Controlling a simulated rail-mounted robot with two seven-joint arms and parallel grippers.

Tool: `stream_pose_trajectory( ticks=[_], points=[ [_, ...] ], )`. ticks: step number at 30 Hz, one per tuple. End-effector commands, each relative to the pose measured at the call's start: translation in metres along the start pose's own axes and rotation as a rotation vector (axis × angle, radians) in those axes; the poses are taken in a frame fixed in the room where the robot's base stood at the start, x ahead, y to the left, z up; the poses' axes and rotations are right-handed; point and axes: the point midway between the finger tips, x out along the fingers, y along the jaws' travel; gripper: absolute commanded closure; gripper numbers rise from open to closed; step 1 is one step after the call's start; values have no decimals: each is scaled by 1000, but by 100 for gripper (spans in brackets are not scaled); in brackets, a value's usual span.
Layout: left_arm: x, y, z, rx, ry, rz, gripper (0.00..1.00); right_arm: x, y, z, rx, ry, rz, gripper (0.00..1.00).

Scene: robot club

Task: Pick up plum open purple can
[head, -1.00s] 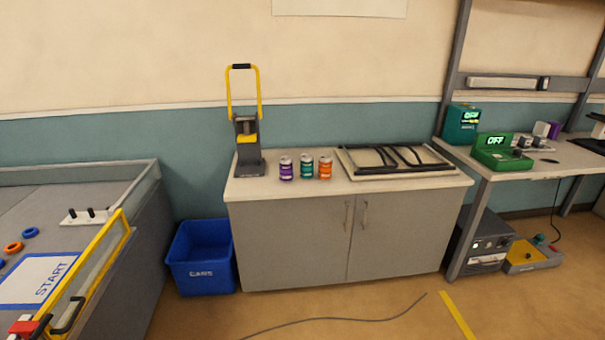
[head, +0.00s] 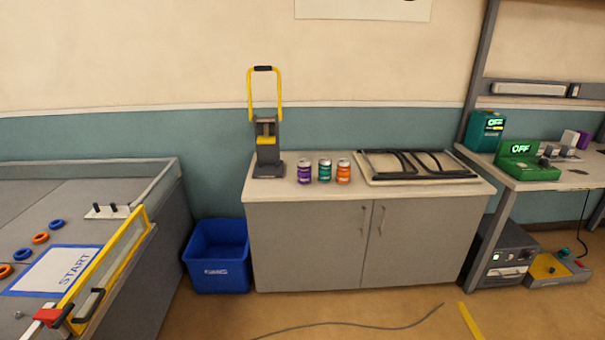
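A purple can (head: 304,172) stands upright on the white top of the grey cabinet (head: 262,190). It is the leftmost of three cans in a row, with a teal can (head: 324,170) and an orange can (head: 343,172) to its right. Its lid is too small to tell whether it is open. Neither of my grippers is in view.
A can crusher (head: 267,150) with a raised yellow handle stands left of the cans. A black frame on a board (head: 418,165) lies to their right. A blue bin (head: 218,257) is on the floor left of the cabinet. A cable (head: 350,324) crosses the floor in front.

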Motion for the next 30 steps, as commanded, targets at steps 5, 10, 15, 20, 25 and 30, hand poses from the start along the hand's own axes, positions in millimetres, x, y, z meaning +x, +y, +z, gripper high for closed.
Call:
stream_pose_trajectory(
  ticks=[5,10,15,20,25,30],
  points=[
    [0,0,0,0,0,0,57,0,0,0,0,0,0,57],
    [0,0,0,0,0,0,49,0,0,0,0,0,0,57],
    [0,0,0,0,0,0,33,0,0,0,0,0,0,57],
    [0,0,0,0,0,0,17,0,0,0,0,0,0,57],
    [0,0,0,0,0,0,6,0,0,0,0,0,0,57],
    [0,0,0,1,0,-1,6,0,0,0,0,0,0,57]
  ],
)
